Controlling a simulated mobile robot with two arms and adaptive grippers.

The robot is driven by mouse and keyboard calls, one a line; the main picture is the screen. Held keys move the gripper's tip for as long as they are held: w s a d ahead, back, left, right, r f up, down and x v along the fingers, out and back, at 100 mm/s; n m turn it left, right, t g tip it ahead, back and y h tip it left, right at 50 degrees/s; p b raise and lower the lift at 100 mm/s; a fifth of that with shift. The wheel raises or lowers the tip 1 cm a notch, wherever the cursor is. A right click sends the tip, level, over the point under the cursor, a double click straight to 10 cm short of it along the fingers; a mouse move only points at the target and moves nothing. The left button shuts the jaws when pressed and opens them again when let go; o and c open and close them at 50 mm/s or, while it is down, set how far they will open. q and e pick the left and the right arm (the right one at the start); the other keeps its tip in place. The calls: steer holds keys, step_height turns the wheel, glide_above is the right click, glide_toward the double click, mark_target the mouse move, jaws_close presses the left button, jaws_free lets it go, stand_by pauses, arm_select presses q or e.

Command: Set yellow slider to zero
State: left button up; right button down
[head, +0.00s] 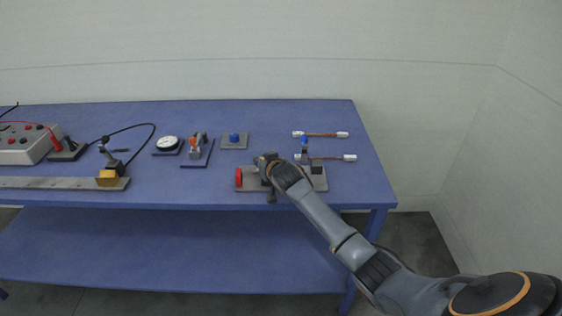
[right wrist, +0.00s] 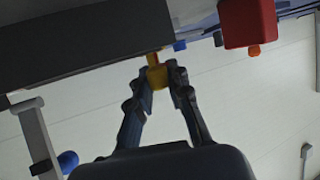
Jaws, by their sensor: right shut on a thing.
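In the right wrist view a small yellow knob (right wrist: 157,74), which I take to be the yellow slider, sits between the fingertips of my right gripper (right wrist: 160,80). It hangs on a short stem from the dark edge (right wrist: 85,45) of a fixture. My right gripper (head: 266,164) is shut on it; in the head view the gripper hides the knob. The fixture has a grey base (head: 251,184) with a red block (head: 239,178) at its left end, also in the right wrist view (right wrist: 247,22). No scale marks are readable. My left gripper is not in view.
The fixture stands near the front edge of the blue table (head: 215,194). Left are a lever unit (head: 196,148), a dial gauge (head: 168,144) and a long bar (head: 50,183) with a yellow block (head: 108,178).

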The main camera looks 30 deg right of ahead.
steer(key=shift+w+a, duration=0.4)
steer(key=shift+a, duration=0.4)
steer(key=c, duration=1.5)
jaws_free()
steer(key=shift+w+a, duration=0.1)
steer(key=shift+s, duration=0.25)
steer(key=v, duration=1.1)
steer(key=shift+s+r, duration=0.2)
steer(key=shift+r, duration=0.05)
